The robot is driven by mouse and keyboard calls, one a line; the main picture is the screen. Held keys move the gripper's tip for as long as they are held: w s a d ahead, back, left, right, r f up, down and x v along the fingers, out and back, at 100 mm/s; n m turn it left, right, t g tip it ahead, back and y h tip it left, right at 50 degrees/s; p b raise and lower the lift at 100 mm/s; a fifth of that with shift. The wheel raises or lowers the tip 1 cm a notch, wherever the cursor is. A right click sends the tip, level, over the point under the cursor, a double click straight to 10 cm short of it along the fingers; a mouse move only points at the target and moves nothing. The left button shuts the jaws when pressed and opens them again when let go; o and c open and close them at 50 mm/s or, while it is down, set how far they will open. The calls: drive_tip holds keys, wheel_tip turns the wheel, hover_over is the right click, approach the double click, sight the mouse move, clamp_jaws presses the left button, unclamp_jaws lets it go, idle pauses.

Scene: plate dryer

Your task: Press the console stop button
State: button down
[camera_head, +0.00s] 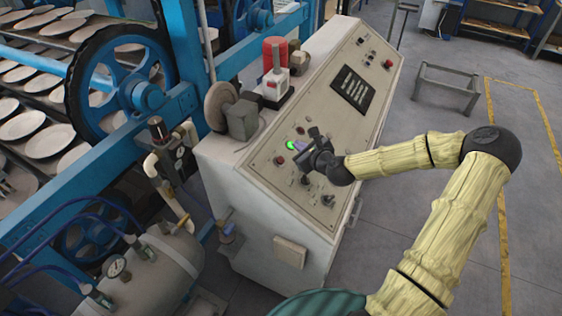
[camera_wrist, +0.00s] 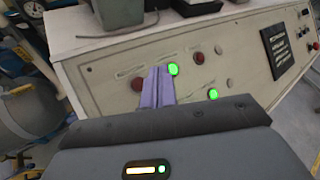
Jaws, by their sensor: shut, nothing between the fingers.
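The cream console (camera_head: 330,120) has a sloped panel with several buttons. A lit green button (camera_head: 291,145) sits between two red buttons, a lower one (camera_head: 279,160) and an upper one (camera_head: 300,130). The wrist view shows a red button (camera_wrist: 137,84) left of my fingers, the green button (camera_wrist: 173,69) beside their tips and another red button (camera_wrist: 198,58) to the right. No stop label is readable.
A dark screen (camera_head: 352,90) and more red buttons (camera_head: 388,63) are farther along the panel. A red-topped device (camera_head: 275,60) stands on the console's top ledge. Blue machinery (camera_head: 118,75) with plate racks is at left. Open floor lies to the right.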

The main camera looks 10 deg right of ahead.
drive_tip(key=shift+w+a+f+b, duration=0.45)
drive_tip(key=shift+f+b, duration=0.35)
drive_tip(key=shift+f, duration=0.3)
drive_tip(key=shift+w+a+f+b, duration=0.3)
drive_tip(key=shift+a+f+b, duration=0.4)
drive_tip(key=shift+f, duration=0.4)
drive_tip(key=shift+w+a+f+b, duration=0.4)
drive_tip(key=shift+f+b, duration=0.45)
drive_tip(key=shift+f, duration=0.25)
drive_tip(key=shift+f, duration=0.1)
drive_tip(key=shift+w+a+f, duration=0.1)
drive_tip(key=shift+a+f, duration=0.05)
drive_tip(key=shift+f, duration=0.1)
drive_tip(key=shift+w+a+f+b, duration=0.1)
drive_tip(key=shift+a+f+b, duration=0.1)
drive_tip(key=shift+f+b, duration=0.25)
idle(0.4)
drive_tip(key=shift+r, duration=0.15)
drive_tip(key=shift+s+d+r+p, duration=0.15)
drive_tip(key=shift+d+r+p, duration=0.1)
drive_tip(key=shift+r, duration=0.1)
drive_tip(key=shift+s+d+r+p, duration=0.1)
drive_tip(key=shift+r+p, duration=0.15)
drive_tip(key=shift+r, duration=0.1)
drive_tip(key=r+p, duration=0.1)
drive_tip(key=s+d+r+p, duration=0.1)
drive_tip(key=r, duration=0.1)
drive_tip(key=d+r+p, duration=0.1)
drive_tip(key=shift+s+r, duration=0.15)
drive_tip(key=shift+s, duration=0.1)
